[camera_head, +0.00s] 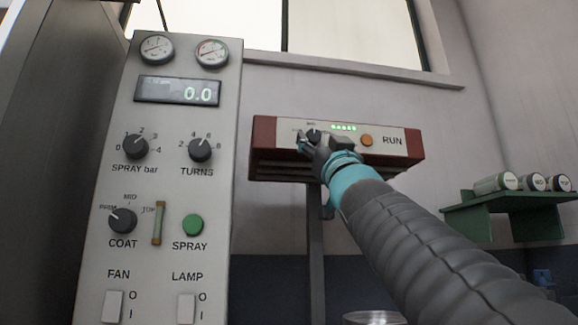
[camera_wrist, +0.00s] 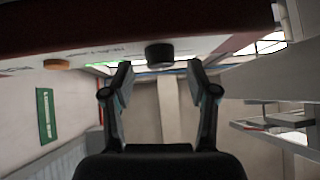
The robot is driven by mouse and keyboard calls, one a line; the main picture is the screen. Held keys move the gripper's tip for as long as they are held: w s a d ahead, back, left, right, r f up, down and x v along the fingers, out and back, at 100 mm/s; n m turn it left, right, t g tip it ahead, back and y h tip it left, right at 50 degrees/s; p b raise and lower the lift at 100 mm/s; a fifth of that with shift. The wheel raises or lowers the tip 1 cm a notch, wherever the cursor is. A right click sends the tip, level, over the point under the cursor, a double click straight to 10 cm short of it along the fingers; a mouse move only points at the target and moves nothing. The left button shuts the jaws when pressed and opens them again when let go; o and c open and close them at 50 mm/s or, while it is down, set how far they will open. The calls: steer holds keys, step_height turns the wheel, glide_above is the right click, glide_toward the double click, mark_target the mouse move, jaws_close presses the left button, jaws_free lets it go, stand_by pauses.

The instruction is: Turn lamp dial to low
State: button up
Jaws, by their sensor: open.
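The lamp unit (camera_head: 265,133) is a red-ended box with a pale front face, mounted on a post. Its dark round dial (camera_head: 313,135) sits left of the green lights, partly hidden by my gripper (camera_head: 322,144). In the wrist view, the dial (camera_wrist: 159,54) appears as a black knob on the pale face, near the middle. My gripper's fingers (camera_wrist: 158,70) are open, one to each side of the dial and a little below it in that picture. Nothing is between them. I cannot tell whether the fingertips touch the dial or which setting it points to.
An orange button (camera_head: 366,140) beside the RUN label is right of the dial. A grey control panel (camera_head: 170,270) with knobs, a green SPRAY button (camera_head: 193,225) and switches stands at left. A green shelf (camera_head: 500,206) with several jars is at right.

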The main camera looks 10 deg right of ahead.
steer(key=shift+w+r, duration=0.45)
steer(key=shift+r, duration=0.05)
jaws_close()
